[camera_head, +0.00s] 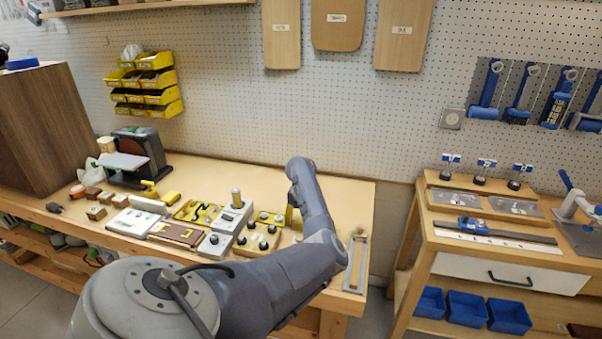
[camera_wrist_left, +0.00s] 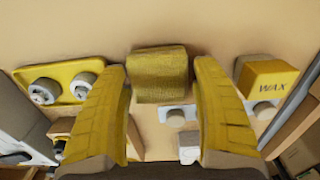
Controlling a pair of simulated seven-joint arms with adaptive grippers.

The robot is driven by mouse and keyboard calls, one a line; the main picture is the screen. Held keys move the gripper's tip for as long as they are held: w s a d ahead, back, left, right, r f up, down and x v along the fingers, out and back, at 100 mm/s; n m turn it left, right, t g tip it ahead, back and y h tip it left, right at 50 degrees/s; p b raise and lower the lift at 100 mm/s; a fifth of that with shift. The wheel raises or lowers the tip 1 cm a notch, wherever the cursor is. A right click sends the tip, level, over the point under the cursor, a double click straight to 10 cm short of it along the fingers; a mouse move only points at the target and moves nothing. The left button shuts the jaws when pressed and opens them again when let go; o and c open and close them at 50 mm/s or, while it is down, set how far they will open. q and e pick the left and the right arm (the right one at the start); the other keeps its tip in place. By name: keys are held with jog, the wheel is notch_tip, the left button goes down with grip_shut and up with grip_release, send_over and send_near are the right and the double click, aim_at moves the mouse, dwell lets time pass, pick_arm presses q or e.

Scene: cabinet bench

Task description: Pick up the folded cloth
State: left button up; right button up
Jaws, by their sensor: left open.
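The folded cloth (camera_wrist_left: 160,72) looks like a thick yellow, textured bundle in the left wrist view. It lies on the pale bench top, just beyond and between the fingertips. My left gripper (camera_wrist_left: 161,68) is open, with one yellow ribbed finger on each side and no clear contact with the cloth. In the head view, my left arm hides most of this gripper, and only a yellow finger (camera_head: 289,216) shows beside the arm. I cannot make out the cloth in the head view. My right gripper is not in view.
A yellow WAX block (camera_wrist_left: 268,78) stands right of the cloth. A yellow plate with round knobs (camera_wrist_left: 62,85) lies to its left. Several fixtures crowd the bench front, including a brown board (camera_head: 178,234). The bench top (camera_head: 240,177) is clearer toward the pegboard wall.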

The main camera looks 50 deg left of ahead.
pick_arm(q)
jog(key=shift+c, duration=0.4)
jog(key=c, duration=0.8)
jog(key=shift+o, duration=0.2)
jog(key=shift+r, duration=0.1)
notch_tip(320, 180, up, 10)
jog(key=shift+f, duration=0.1)
jog(key=o, duration=0.5)
jog(key=shift+c, duration=0.2)
jog(key=c, duration=0.4)
